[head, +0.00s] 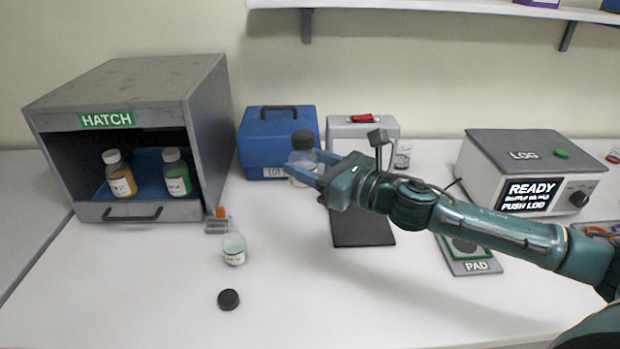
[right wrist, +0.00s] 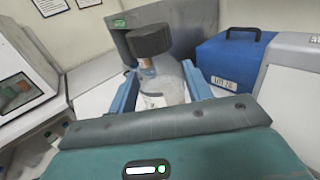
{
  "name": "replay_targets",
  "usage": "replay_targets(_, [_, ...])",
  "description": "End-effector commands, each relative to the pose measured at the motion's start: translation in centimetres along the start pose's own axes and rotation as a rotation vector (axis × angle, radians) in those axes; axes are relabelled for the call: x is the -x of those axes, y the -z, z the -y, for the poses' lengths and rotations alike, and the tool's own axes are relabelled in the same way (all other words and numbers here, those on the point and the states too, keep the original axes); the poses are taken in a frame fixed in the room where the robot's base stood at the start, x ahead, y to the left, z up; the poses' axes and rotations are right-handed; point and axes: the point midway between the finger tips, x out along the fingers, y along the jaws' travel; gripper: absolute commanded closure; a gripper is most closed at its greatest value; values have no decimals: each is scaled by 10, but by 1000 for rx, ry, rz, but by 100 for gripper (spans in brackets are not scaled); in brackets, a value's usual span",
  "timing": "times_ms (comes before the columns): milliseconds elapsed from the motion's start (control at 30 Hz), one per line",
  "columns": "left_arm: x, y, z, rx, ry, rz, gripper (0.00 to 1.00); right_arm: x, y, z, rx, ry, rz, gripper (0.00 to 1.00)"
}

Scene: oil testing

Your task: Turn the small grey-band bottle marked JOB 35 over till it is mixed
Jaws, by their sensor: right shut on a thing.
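My right gripper (head: 312,170) is shut on a clear bottle (head: 301,157) with a dark cap, held upright above the bench in front of the blue case. In the right wrist view, the blue fingers (right wrist: 160,98) grip the bottle (right wrist: 170,82) on both sides, and its black cap is on. Its label is partly hidden and I cannot read a job number or see a grey band. Another small bottle (head: 234,247) with pale liquid and a white label stands on the bench; its label is too small to read. My left gripper is not in view.
The open hatch (head: 200,130) holds an orange-band bottle (head: 120,178) and a green-band bottle (head: 176,178). A loose black cap (head: 228,299) lies on the bench. A blue case (head: 262,135), a dark mat (head: 362,232), the pad (head: 480,267) and the LOG machine (head: 478,160) stand around. The front centre is clear.

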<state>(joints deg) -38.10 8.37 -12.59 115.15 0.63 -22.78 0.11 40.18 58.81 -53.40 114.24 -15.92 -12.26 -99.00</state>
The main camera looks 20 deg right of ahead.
Motion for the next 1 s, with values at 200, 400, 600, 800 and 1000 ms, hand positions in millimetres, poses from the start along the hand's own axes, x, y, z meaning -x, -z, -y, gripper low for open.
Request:
replay_targets(200, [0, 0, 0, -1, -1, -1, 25, 0, -9, 0, -1, 1, -1, 73])
replay_targets(400, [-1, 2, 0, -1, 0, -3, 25, 0, -9, 0, -6, 1, 0, 73])
replay_targets(600, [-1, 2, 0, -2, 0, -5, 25, 0, -8, 0, -297, 1, 0, 73])
replay_targets(800, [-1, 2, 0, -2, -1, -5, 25, 0, -9, 0, -584, 0, 1, 73])
replay_targets(1000, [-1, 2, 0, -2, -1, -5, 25, 0, -9, 0, -605, 0, 1, 73])
